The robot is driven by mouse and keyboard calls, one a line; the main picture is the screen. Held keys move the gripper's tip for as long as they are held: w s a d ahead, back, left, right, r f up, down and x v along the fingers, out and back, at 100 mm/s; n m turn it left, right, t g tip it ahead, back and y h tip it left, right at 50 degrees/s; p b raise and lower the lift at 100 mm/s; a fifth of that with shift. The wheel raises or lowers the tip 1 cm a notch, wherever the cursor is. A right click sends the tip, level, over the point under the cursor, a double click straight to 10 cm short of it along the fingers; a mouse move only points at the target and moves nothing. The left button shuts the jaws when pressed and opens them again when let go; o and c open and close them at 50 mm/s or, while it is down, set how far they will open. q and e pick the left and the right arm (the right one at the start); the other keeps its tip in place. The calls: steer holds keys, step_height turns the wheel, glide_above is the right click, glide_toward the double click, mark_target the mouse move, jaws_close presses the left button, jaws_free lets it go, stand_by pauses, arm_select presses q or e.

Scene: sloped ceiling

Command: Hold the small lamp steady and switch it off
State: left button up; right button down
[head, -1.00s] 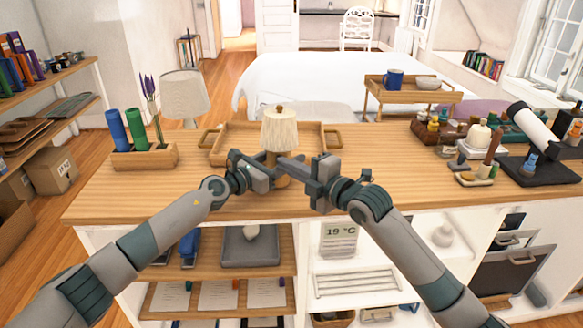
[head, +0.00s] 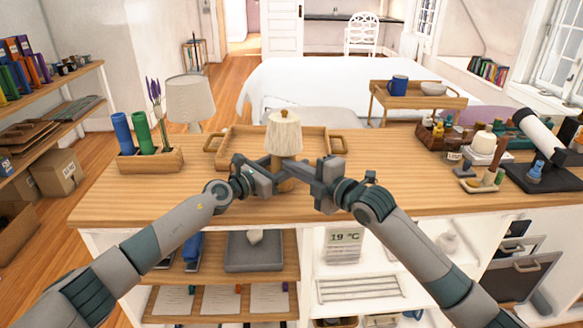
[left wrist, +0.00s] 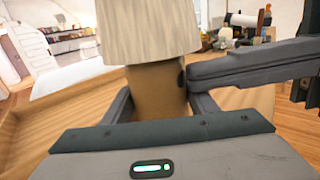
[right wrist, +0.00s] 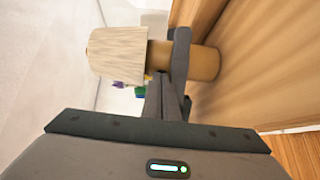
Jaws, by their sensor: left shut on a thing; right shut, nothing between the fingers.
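The small lamp (head: 284,136) stands upright on the wooden counter, with a cream pleated shade and a round wooden body. My left gripper (left wrist: 160,104) is shut around the lamp's body, just below the shade. A dark round button (left wrist: 182,75) shows on the body in the left wrist view. My right gripper (right wrist: 163,82) is shut and empty. Its fingertips are at the body on the button's side, covering part of it; I cannot tell if they press it. The shade (right wrist: 117,56) lies sideways in the right wrist view. Whether the lamp is lit is unclear.
A wooden tray (head: 222,160) lies behind the lamp. A larger table lamp (head: 190,98) and a holder (head: 150,161) with blue and green cylinders stand to the left. A black stand (head: 540,178) and several small items crowd the right. The counter's front left is clear.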

arm_select(q)
steer(key=shift+s+d+f, duration=0.1)
steer(key=shift+d+f, duration=0.05)
steer(key=shift+f, duration=0.05)
steer(key=shift+c, duration=0.2)
arm_select(e)
steer(key=v, duration=1)
steer(key=shift+a+r, duration=0.1)
arm_select(q)
steer(key=o, duration=1.3)
steer(key=shift+o, duration=0.6)
arm_select(e)
steer(key=shift+w, duration=0.15)
arm_select(q)
steer(key=shift+r, duration=0.15)
steer(key=shift+v, duration=5.95)
